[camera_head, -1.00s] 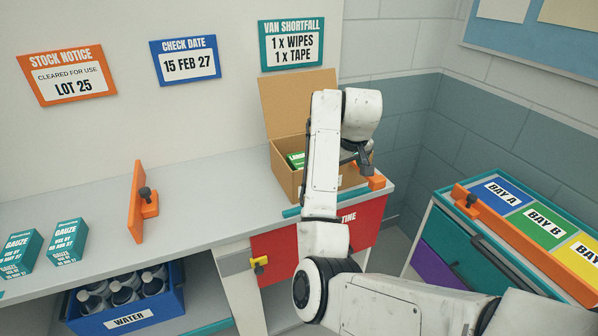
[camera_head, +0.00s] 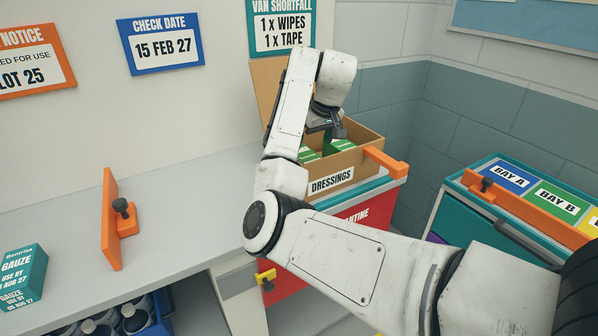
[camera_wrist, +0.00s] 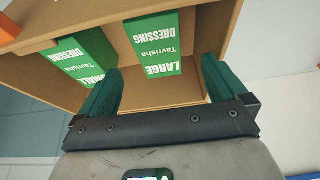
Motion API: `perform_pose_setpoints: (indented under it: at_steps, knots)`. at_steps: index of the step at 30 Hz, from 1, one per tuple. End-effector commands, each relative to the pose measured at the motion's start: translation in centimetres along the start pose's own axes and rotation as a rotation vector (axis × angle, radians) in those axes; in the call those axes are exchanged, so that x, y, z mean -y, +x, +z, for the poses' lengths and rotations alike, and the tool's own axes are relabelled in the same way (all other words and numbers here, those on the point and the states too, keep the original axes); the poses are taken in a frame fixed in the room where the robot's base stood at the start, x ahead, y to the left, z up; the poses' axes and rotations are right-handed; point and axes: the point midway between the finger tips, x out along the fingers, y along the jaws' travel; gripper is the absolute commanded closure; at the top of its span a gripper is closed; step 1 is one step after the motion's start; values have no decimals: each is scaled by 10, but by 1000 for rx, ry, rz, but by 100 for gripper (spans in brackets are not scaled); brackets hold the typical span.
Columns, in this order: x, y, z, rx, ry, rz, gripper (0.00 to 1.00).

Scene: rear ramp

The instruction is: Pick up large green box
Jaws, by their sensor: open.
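The large green box (camera_wrist: 158,48), marked LARGE DRESSING, stands inside an open cardboard box (camera_wrist: 185,90) in the wrist view, its lettering upside down. A second green box (camera_wrist: 82,58) stands to its left there, its label partly cut off by my finger. My gripper (camera_wrist: 160,72) is open, its green fingers spread to either side of the large box's near end, and no grip shows. In the head view my gripper (camera_head: 332,126) is over the cardboard box (camera_head: 352,166), marked DRESSINGS. Two green boxes (camera_head: 308,154) (camera_head: 340,145) show partly inside; I cannot tell which is the large one.
An orange block (camera_head: 385,162) sits at the cardboard box's right. An orange upright plate (camera_head: 110,220) with a black knob and a gauze box (camera_head: 20,278) stand on the counter at left. The counter between is clear. The bay cabinet (camera_head: 490,225) stands at right.

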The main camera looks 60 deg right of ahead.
Motion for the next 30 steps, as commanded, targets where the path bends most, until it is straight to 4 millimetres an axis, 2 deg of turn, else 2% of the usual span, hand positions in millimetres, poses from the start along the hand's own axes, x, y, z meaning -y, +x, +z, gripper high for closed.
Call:
perform_pose_setpoints:
  at_steps: [6, 16, 24, 30]
  knots:
    - [0, 32, 0, 3, -2, -2, 1]
    - [0, 61, 0, 3, -1, -2, 1]
    - [-2, 97, -1, 2, 0, -2, 1]
    - [-2, 104, -1, 0, 0, 0, 1]
